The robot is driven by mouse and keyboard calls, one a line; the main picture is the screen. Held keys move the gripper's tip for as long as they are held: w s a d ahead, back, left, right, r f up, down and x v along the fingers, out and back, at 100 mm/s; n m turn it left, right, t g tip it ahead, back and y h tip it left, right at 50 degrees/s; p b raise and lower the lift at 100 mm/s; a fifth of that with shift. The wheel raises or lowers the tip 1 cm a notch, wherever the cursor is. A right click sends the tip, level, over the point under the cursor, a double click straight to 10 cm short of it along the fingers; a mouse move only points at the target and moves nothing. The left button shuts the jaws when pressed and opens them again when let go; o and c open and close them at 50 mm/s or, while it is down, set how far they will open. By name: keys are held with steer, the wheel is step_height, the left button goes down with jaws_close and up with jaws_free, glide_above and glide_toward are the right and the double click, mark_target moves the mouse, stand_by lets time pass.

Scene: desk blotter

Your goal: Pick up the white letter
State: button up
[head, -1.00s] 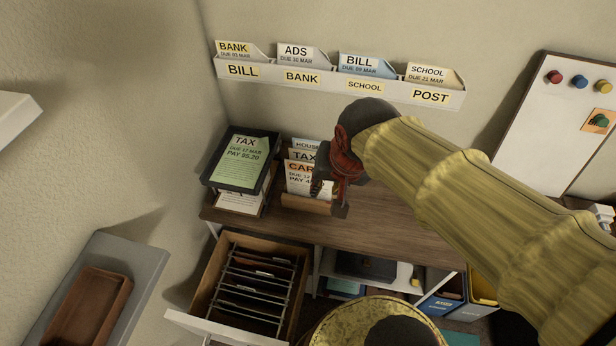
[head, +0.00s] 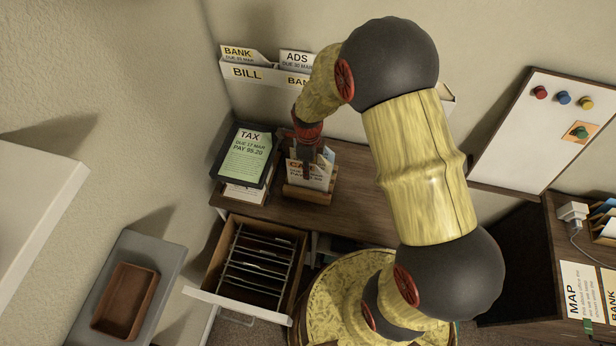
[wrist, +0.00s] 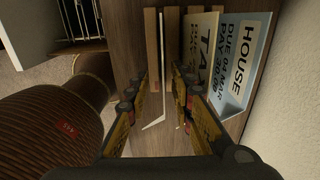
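A white letter with an orange-red heading, apparently CAR (head: 318,178), stands upright in a wooden letter holder (head: 305,194) on the desk. My gripper (head: 308,160) points down over the holder and hides part of the letter. In the wrist view, my gripper's fingers (wrist: 161,85) are apart. The thin white letter edge (wrist: 162,40) shows edge-on between them, and I see no clear contact. A cream TAX letter (wrist: 199,62) and a pale HOUSE letter (wrist: 243,60) stand beside it, to the right of the fingers.
A black tray with a green TAX sheet (head: 246,157) sits left of the holder. A drawer of hanging files (head: 293,262) is open below. A wall rack (head: 240,73) holds more letters above. Bare desk (head: 365,200) lies right of the holder.

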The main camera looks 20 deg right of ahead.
mark_target(307, 183)
step_height(307, 183, down, 7)
steer(key=shift+w+b, duration=0.25)
steer(key=shift+b, duration=0.15)
steer(key=shift+c, duration=0.2)
jaws_close()
